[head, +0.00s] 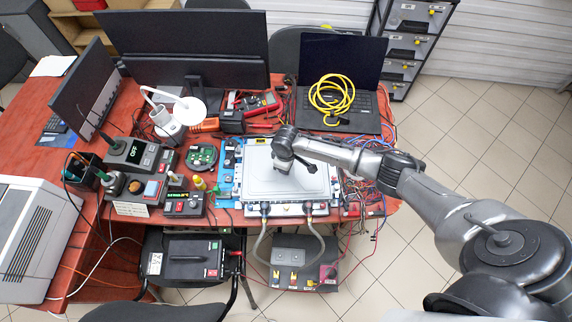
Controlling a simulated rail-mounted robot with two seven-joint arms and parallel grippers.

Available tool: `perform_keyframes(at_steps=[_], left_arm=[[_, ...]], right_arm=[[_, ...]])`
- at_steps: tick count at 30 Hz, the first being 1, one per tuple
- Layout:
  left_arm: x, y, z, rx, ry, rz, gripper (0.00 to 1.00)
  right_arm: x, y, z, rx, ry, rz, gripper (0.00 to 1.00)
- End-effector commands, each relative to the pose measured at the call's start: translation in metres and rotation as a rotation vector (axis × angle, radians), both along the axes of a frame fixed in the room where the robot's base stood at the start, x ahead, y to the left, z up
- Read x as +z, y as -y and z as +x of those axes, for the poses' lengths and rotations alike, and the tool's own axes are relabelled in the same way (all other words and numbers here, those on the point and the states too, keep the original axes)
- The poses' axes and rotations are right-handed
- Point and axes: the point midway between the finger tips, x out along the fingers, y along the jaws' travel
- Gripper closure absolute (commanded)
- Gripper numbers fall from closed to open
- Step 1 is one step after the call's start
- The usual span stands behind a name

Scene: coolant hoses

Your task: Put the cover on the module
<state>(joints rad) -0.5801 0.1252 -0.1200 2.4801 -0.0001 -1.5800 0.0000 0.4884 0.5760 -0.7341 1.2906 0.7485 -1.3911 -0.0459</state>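A flat light-grey cover (262,182) lies over the module (285,208) near the table's front edge, roughly lined up with it. I cannot tell whether it is fully seated. The module's front edge and connectors show below the cover. Two grey hoses (258,243) run from its front down to a dark unit below. My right arm comes in from the right, with its gripper (284,167) pointing down over the cover's upper middle. The fingertips are small and partly hidden, so I cannot tell whether they grip anything. My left gripper is not in view.
A laptop (340,108) with a coiled yellow cable (331,97) is behind the module. A soldering station (135,155) is at left. Loose wires (362,195) crowd the right side.

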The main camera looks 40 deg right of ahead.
Motion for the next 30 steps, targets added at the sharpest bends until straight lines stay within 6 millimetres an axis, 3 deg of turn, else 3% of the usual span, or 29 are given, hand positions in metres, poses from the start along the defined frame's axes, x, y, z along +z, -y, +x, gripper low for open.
perform_keyframes(at_steps=[15,16,24,30], left_arm=[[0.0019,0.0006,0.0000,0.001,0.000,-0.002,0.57],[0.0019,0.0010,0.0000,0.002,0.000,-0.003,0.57],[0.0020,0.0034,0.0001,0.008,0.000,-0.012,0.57],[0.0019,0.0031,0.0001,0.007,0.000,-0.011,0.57]], right_arm=[[0.0000,-0.0002,0.0004,0.000,0.001,0.000,0.94],[0.0000,-0.0002,0.0004,0.000,0.001,0.000,0.69],[-0.0002,-0.0001,0.0003,0.000,0.001,0.000,0.44],[-0.0008,-0.0002,-0.0003,0.000,0.000,0.000,0.40]])
